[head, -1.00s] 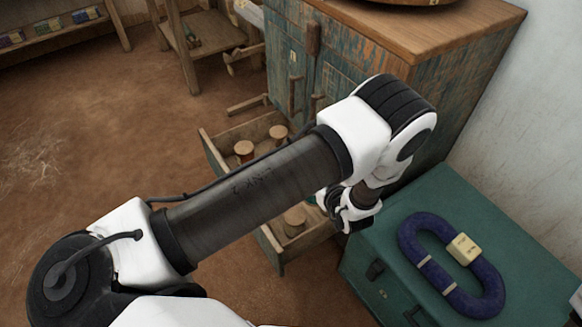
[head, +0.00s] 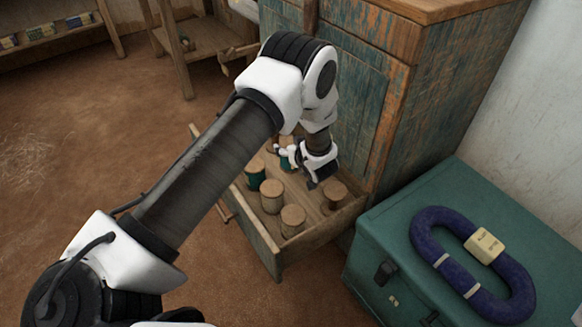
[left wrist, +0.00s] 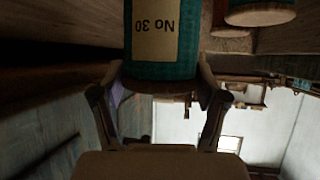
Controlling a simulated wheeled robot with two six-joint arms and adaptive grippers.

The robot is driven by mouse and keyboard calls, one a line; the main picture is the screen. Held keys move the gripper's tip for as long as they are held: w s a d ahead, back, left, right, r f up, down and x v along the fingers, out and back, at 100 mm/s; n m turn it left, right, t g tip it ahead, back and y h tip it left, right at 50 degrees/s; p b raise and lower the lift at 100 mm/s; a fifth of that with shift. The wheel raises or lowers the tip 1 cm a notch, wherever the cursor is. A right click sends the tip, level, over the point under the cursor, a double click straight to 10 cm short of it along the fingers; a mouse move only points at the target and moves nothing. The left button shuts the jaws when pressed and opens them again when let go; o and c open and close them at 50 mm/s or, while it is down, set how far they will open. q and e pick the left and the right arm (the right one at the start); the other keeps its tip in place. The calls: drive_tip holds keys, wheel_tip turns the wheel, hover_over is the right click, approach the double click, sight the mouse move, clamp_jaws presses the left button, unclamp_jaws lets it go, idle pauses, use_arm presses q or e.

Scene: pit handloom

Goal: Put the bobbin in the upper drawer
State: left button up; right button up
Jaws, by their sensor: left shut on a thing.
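My left gripper (head: 284,153) is over the open wooden drawer (head: 262,243) of the worn blue-green cabinet. It is shut on a teal bobbin (left wrist: 155,68) with a paper label reading "No 30", upside down in the left wrist view. The fingers (left wrist: 157,88) sit on both sides of it. In the head view my gripper mostly hides this bobbin. Several other bobbins stand in the drawer, among them a green one (head: 255,174) and tan ones (head: 293,221). I cannot tell whether the held bobbin touches the drawer floor, or whether this drawer is the upper one.
A green case (head: 385,235) stands right of the drawer, with a dark blue looped thing (head: 450,270) on its lid. A wooden frame (head: 200,50) stands behind at the left. The earthen floor (head: 100,130) at left is open.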

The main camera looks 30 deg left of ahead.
use_arm(q)
wheel_tip(320, 180, down, 7)
drive_tip(key=shift+f+b, duration=0.1)
drive_tip(key=shift+b, duration=1.1)
drive_tip(key=shift+f, duration=0.1)
drive_tip(key=o, duration=1.2)
